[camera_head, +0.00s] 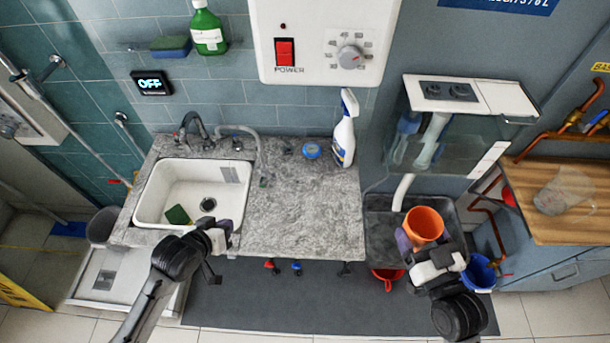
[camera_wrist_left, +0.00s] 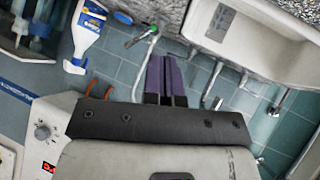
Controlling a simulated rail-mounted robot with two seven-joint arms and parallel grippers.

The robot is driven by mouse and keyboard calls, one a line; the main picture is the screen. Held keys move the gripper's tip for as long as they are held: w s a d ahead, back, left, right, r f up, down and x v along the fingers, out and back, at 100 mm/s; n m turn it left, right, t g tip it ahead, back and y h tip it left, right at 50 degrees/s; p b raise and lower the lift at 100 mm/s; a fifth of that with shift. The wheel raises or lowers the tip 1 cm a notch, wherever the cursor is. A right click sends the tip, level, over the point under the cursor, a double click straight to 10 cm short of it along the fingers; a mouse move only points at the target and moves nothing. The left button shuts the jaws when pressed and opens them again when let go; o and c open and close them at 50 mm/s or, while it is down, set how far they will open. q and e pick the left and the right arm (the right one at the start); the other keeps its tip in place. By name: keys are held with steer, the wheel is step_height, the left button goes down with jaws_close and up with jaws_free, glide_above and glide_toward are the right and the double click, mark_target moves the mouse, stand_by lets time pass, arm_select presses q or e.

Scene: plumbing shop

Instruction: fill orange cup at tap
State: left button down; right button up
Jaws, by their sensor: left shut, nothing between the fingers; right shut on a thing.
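The orange cup (camera_head: 424,223) is at the right in the head view, over the dark grey basin (camera_head: 380,205). My right gripper (camera_head: 406,240) is shut on the cup, its purple fingers at the cup's near left side. The cup's mouth faces up; its inside looks empty. The tap (camera_head: 192,126) stands behind the white sink (camera_head: 150,205), well left of the cup. My left gripper (camera_head: 226,229) is shut and empty at the sink's front right corner. Its purple fingers (camera_wrist_left: 172,72) lie together in the left wrist view, which also shows the sink (camera_wrist_left: 245,30).
A green sponge (camera_head: 178,215) lies in the sink. A spray bottle (camera_head: 344,130) and blue lid (camera_head: 312,150) stand on the grey counter (camera_head: 300,210). A red cup (camera_head: 388,278) and blue bucket (camera_head: 480,270) are low at right. A clear jug (camera_head: 565,190) stands on the wooden top.

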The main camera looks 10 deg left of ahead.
mark_target(419, 249)
steer(key=shift+s+d+f+n+g+y, duration=0.1)
steer(key=shift+s+f+n+g+y, duration=0.45)
steer(key=shift+y, duration=0.45)
steer(key=shift+w, duration=0.1)
arm_select(q)
steer(key=w+a+r+n+t+h, duration=0.2)
steer(key=w+r+n+t+h, duration=0.1)
steer(key=w+n, duration=0.45)
arm_select(e)
steer(key=shift+n+y, duration=0.25)
steer(key=shift+y, duration=0.05)
steer(key=shift+f+b, duration=0.8)
steer(key=shift+b, duration=0.3)
steer(key=shift+a, duration=0.2)
steer(key=shift+f, duration=0.1)
arm_select(q)
steer(key=s+d+f+x, duration=0.1)
steer(key=d+x, duration=0.1)
steer(key=x, duration=1)
steer(key=shift+d, duration=0.2)
steer(key=shift+f+m, duration=0.1)
steer(key=shift+m, duration=0.15)
